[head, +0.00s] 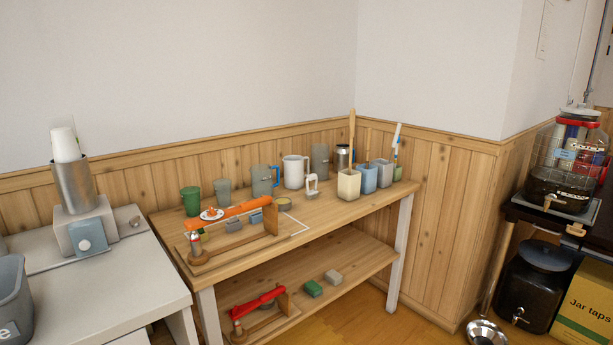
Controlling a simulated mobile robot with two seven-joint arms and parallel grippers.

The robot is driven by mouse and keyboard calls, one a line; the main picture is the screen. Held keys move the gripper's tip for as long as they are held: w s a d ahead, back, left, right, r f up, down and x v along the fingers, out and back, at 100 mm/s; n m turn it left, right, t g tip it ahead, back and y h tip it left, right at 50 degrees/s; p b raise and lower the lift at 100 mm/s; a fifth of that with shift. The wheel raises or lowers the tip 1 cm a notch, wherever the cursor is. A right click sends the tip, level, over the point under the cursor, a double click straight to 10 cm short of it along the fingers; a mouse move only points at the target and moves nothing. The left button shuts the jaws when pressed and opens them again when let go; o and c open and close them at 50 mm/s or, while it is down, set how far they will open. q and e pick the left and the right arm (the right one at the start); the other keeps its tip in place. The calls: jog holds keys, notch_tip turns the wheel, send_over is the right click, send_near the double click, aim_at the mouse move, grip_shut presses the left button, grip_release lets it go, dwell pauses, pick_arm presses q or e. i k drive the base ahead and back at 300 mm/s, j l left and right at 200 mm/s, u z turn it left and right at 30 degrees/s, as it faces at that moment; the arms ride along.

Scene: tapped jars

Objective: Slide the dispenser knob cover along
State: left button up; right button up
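A grey block (107,218) stands on the white table at left, with a metal cylinder (74,187) holding stacked white cups (65,145) above it. A blue-grey square piece with a small pale mark (88,236) sits on the block's front; it may be the knob cover, but I cannot tell. A small round metal knob (135,221) shows to the block's right. At far right a black jar (541,277) with a tap stands low, below a clear jar in a wire cage (568,158). Neither gripper is in view.
The white table (128,290) has clear space in front of the block; a grey bin (13,300) stands at its left. A wooden bench (345,213) holds mugs, square pots and an orange-armed press (232,212). A metal bowl (486,333) lies on the floor beside a yellow box (588,305).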

aim_at(87, 236)
jog(key=u, duration=1.25)
jog(key=i+l, duration=0.25)
jog(key=l, duration=0.15)
jog(key=i+l, duration=0.25)
jog(key=l, duration=0.15)
jog(key=i+l, duration=0.3)
jog(key=l+z, duration=0.05)
